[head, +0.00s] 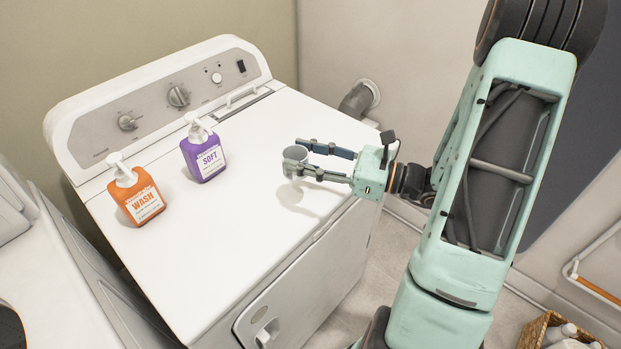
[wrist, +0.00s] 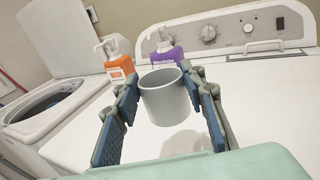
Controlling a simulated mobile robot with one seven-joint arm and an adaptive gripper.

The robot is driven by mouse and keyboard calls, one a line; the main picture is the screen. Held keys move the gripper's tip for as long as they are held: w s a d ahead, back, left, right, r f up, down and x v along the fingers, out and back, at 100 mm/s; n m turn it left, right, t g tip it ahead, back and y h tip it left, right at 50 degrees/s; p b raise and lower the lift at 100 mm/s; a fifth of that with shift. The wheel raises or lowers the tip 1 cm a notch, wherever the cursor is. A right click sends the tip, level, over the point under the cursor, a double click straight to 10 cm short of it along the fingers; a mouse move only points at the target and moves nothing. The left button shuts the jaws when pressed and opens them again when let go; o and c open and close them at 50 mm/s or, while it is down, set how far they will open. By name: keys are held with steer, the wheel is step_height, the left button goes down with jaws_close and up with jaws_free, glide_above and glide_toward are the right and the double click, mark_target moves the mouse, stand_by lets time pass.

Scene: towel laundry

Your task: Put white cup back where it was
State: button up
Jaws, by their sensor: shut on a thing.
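The white cup (head: 294,158) is a small, handle-less cylinder that looks light grey. It is upright between the fingertips of my gripper (head: 303,160), which is shut on it from the sides.
The machine top around the cup is clear. A wicker basket (head: 540,328) is on the floor at lower right.

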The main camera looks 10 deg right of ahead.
steer(key=w+f+b, duration=0.1)
steer(key=w+d+f+b, duration=0.1)
steer(key=f, duration=0.1)
steer(key=w+d+f+b, duration=0.1)
steer(key=f, duration=0.1)
steer(key=shift+w+d+f, duration=0.1)
steer(key=shift+w+f, duration=0.05)
steer(key=shift+w+d+f+b, duration=0.1)
steer(key=shift+f+b, duration=0.7)
steer(key=shift+f, duration=0.05)
steer(key=shift+w+d+f+b, duration=0.1)
steer(key=shift+f+b, duration=0.7)
steer(key=shift+f, duration=0.05)
steer(key=shift+f, duration=0.1)
steer(key=shift+f, duration=0.15)
steer(key=o, duration=0.9)
steer(key=shift+o, duration=0.2)
steer(key=shift+r, duration=0.2)
steer(key=v, duration=1.2)
